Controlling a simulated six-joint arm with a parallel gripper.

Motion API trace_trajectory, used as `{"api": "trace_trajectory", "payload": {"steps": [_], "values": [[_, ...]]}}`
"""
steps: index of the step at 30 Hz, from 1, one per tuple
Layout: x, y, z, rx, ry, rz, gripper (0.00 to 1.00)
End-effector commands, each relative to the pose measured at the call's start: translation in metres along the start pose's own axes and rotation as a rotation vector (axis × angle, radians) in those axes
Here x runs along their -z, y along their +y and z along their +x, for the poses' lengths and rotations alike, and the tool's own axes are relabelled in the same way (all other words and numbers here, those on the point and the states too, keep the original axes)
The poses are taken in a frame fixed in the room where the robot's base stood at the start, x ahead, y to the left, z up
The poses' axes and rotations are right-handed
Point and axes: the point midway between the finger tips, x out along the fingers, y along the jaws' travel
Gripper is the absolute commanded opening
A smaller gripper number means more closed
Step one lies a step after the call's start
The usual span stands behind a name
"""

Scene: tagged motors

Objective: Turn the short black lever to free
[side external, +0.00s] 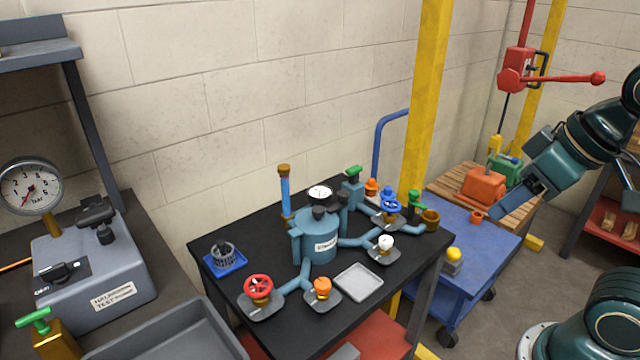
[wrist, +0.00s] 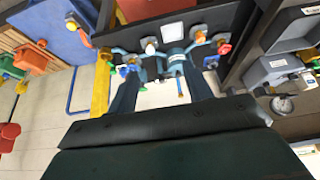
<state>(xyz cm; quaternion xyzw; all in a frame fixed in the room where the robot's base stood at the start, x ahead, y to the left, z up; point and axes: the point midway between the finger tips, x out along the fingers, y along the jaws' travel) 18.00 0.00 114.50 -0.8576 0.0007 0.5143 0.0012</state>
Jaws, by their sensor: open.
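A short black lever (side external: 62,271) sits on the sloped front of a grey test box (side external: 110,268) at the left of the side view. A second black handle (side external: 97,212) stands on top of that box. I cannot tell from the pictures which one the task names, and the lever's marking is too small to read. My gripper (side external: 515,206) is at the right, far from the grey box and above the blue cart. In the wrist view my gripper (wrist: 161,88) shows two dark fingers spread apart with nothing held between them.
A black bench (side external: 225,275) with a blue pot, pipes and several valves stands in the middle. A yellow post (side external: 425,100) rises behind it. A blue cart (side external: 480,240), an orange motor (side external: 484,185) and a green motor (side external: 505,165) are at right. A red lever (side external: 555,78) hangs above.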

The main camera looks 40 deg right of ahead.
Motion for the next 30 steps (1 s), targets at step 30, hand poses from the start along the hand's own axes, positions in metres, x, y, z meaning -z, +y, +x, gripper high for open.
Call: {"api": "trace_trajectory", "payload": {"steps": [30], "values": [[0.181, 0.013, 0.032, -0.049, -0.218, 0.344, 0.5]]}}
